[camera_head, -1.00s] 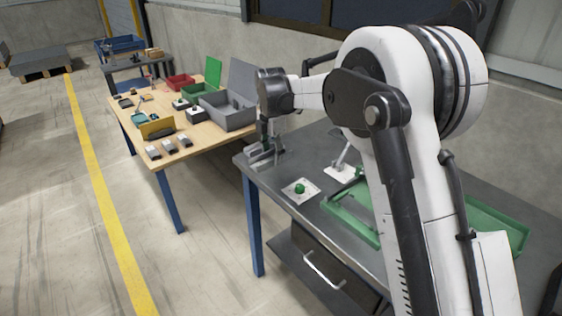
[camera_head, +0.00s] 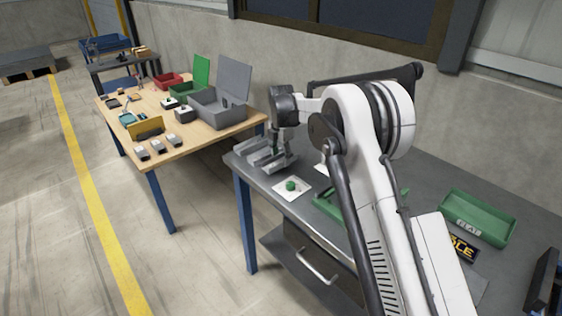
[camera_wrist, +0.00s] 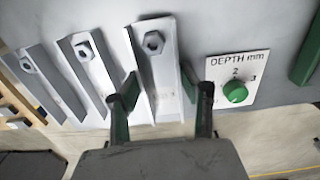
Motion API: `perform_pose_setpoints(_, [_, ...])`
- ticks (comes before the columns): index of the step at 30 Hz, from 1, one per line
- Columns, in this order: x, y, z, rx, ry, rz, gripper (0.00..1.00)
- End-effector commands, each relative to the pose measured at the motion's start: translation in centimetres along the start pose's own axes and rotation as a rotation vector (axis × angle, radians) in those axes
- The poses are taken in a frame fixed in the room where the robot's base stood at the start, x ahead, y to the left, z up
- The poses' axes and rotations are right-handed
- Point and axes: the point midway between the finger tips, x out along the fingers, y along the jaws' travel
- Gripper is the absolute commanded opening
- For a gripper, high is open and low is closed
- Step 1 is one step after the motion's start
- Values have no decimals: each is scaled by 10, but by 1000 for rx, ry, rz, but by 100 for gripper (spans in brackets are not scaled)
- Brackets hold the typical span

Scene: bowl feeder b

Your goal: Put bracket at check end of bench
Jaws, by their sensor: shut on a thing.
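Several grey metal brackets, each with a hex nut on it, sit side by side at the left end of the dark grey bench (camera_head: 300,222). In the wrist view, a left bracket (camera_wrist: 38,80) and a middle bracket (camera_wrist: 86,65) lie beside the right bracket (camera_wrist: 150,80). My gripper (camera_wrist: 163,100) has its two dark, green-padded fingers on either side of the right bracket and is shut on it. In the head view, my gripper (camera_head: 275,145) points down at the brackets. Whether the held bracket touches the bench cannot be told.
A white "DEPTH mm" plate with a green knob (camera_head: 291,185) lies just right of the brackets. A green tray (camera_head: 478,217) stands farther right, near a dark sign reading partly "BLE" (camera_head: 463,248). A wooden table (camera_head: 185,140) with bins and small parts stands left, across a gap.

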Motion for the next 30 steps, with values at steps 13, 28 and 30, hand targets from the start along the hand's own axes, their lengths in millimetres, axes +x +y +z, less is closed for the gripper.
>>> perform_pose_setpoints(13, [19,0,0,0,0,0,8])
perform_pose_setpoints(28, [20,0,0,0,0,0,57])
perform_pose_setpoints(30, [17,0,0,0,0,0,57])
